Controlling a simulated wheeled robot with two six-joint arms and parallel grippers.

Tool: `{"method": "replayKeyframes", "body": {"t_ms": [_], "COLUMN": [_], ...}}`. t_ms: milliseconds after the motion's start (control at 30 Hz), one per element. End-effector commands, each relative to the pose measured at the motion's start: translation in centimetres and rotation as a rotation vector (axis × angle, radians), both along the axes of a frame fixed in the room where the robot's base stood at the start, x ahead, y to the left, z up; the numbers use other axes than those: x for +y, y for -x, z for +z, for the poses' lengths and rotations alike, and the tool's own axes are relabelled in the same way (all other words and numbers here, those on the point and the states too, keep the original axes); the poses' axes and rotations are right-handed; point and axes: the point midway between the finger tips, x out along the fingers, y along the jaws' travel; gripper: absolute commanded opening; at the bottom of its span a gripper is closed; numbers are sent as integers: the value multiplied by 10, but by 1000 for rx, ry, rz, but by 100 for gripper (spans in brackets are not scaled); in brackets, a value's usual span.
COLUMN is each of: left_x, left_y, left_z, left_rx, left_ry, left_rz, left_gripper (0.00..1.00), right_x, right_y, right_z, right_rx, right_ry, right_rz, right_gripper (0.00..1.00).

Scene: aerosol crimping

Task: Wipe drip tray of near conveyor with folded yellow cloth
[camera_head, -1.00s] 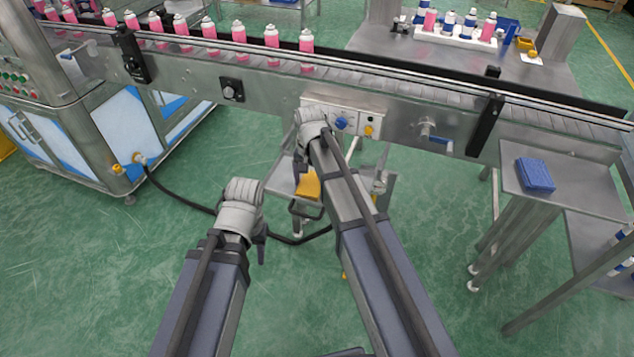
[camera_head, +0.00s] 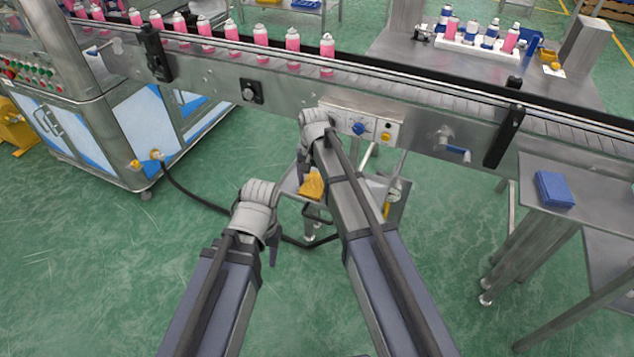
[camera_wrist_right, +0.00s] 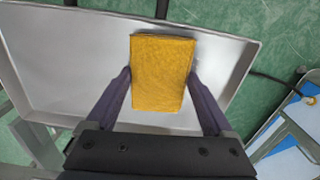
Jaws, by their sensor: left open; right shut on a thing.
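The folded yellow cloth (camera_head: 312,187) is held between the two fingers of my right gripper (camera_wrist_right: 160,78). In the right wrist view the cloth (camera_wrist_right: 162,72) lies over the shallow metal drip tray (camera_wrist_right: 60,55), near its far rim and right of its middle. I cannot tell whether the cloth touches the tray floor. In the head view the tray (camera_head: 290,186) sits below the near conveyor (camera_head: 410,122), partly hidden by my right arm. My left gripper (camera_head: 273,252) points down over open floor, empty and apart from the tray; its fingers show edge-on.
A control box (camera_head: 360,127) with knobs is fixed to the conveyor side above the tray. A blue pad (camera_head: 554,189) lies on a side table at right. A black hose (camera_head: 195,198) crosses the floor from the machine at left. Pink cans (camera_head: 262,42) stand on the conveyor.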

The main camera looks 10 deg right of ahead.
Motion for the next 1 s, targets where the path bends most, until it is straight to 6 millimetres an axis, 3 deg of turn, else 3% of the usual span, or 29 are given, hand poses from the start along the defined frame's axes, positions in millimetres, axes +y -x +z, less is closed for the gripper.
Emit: {"method": "replayKeyframes", "body": {"t_ms": [400, 767, 1000], "left_x": [0, 0, 0], "left_y": [0, 0, 0], "left_z": [1, 3, 2], "left_rx": [0, 0, 0], "left_ry": [0, 0, 0], "left_rz": [0, 0, 0], "left_gripper": [45, 45, 45], "right_x": [28, 26, 14], "right_y": [-18, -16, -7], "right_z": [1, 3, 2], "right_rx": [-3, -1, -1], "right_ry": [-5, -3, -2], "right_rz": [3, 1, -1], "right_gripper": [42, 42, 42]}}
